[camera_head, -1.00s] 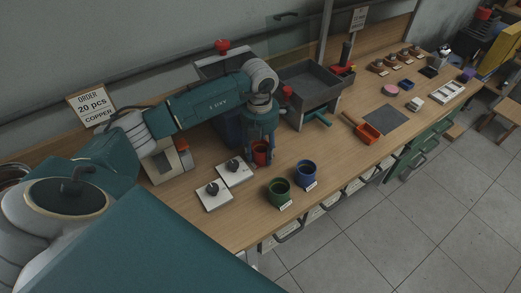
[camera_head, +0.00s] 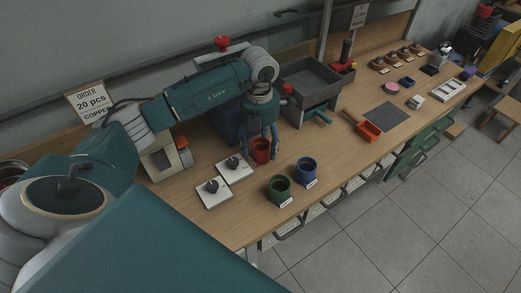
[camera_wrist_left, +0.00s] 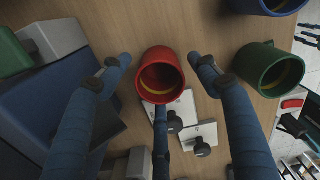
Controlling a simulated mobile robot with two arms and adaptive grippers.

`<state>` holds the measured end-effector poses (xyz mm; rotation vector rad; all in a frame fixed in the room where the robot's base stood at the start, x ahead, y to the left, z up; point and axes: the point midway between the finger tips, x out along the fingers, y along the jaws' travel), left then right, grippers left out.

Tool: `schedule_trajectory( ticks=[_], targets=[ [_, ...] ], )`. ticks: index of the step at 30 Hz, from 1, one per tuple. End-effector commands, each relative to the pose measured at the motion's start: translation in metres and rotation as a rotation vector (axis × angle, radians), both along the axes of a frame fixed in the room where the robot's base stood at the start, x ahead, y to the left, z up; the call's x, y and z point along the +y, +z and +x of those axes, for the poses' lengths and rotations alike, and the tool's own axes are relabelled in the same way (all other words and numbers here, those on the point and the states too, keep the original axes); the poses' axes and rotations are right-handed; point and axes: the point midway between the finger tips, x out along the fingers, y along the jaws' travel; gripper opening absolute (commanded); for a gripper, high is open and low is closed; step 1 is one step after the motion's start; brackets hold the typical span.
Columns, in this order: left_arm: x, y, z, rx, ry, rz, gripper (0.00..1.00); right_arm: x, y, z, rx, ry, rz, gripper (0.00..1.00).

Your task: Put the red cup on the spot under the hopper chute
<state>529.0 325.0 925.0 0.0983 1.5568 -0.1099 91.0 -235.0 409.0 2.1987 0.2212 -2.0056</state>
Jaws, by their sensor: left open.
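The red cup (camera_head: 261,153) stands upright on the bench, beside the blue body (camera_head: 226,122) of what looks like the hopper. My left gripper (camera_head: 268,150) is above the cup, pointing down, with its fingers apart. In the left wrist view the cup (camera_wrist_left: 160,78) sits between the spread fingers, its open top towards the camera. There is a gap between the cup and the fingers on both sides. My arm hides part of the hopper, and I cannot make out the chute or the spot under it. My right gripper is not in view.
A green cup (camera_head: 279,190) and a blue cup (camera_head: 305,172) stand at the front edge. Two white scale-like plates (camera_head: 214,194) lie left of the red cup. The bench between the blue cup and the dark mat (camera_head: 386,117) is clear.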

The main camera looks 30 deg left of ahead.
Motion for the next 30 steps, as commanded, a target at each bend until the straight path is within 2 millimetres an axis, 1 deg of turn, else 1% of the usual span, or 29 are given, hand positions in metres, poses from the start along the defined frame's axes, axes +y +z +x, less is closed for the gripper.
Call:
schedule_trajectory(
  ticks=[1,6,9,13,18,30],
  targets=[
    [0.001,0.010,0.002,-0.007,0.000,0.001,0.62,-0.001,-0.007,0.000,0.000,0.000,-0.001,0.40],
    [0.001,0.047,0.001,-0.007,0.000,0.001,0.62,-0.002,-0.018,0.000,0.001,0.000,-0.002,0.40],
    [0.001,0.067,0.001,-0.006,0.001,0.000,0.62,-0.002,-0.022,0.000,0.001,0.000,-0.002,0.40],
    [0.001,0.086,0.000,-0.004,0.001,0.000,0.62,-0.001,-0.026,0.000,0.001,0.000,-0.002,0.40],
    [0.001,0.096,-0.001,0.000,0.001,0.000,0.62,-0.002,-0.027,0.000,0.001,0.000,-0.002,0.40],
    [0.001,0.097,-0.001,0.000,0.001,0.000,0.62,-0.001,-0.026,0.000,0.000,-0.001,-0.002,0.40]
  ],
)
